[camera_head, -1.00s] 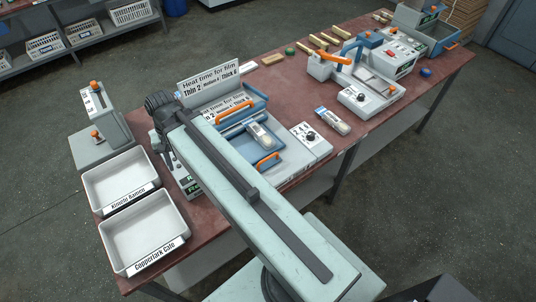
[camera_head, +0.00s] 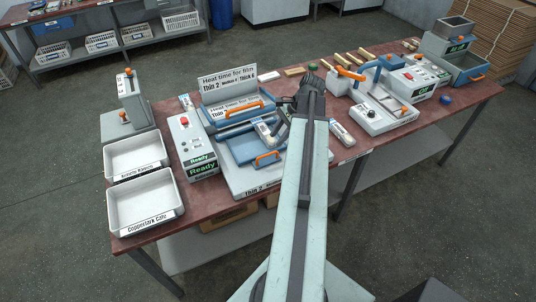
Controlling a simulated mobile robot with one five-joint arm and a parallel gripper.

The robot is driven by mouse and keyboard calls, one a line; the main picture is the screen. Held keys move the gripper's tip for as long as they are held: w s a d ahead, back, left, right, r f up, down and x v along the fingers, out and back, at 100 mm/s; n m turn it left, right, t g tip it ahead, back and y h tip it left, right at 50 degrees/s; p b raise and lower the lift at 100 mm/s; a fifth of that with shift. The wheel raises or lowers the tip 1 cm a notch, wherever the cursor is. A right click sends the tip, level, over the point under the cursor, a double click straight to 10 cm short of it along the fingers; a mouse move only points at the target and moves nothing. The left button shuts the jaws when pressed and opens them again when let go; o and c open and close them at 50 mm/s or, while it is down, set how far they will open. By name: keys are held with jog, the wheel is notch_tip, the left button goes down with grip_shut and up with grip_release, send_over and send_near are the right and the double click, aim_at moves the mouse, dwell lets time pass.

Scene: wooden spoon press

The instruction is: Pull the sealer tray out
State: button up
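The film sealer stands on the red-brown table with a grey base (camera_head: 240,184). Its blue tray (camera_head: 243,149) lies low at the front and has an orange handle (camera_head: 267,158). Behind and above it is a blue upper part with its own orange handle (camera_head: 237,109). A small pale pack (camera_head: 265,132) lies at the tray's right rear. My gripper (camera_head: 310,88) is the dark end of my pale green arm. It is above the table to the right of the tray, apart from the handle. Its fingers are too small and dark to tell open from shut.
A control box (camera_head: 191,146) reading "Ready" stands left of the sealer. Two white bins (camera_head: 144,203) sit at the table's left end. Another pack (camera_head: 342,133) lies right of my arm. A second machine (camera_head: 385,118) stands farther right, with wooden pieces behind.

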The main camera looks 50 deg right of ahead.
aim_at(273, 152)
jog(key=b+x, duration=0.5)
jog(key=s+b+x, duration=0.1)
jog(key=b+x, duration=0.1)
jog(key=shift+d+f, duration=0.35)
jog(key=shift+f, duration=0.15)
jog(key=shift+r, duration=0.15)
jog(key=shift+w, duration=0.1)
grip_shut()
dwell(0.8)
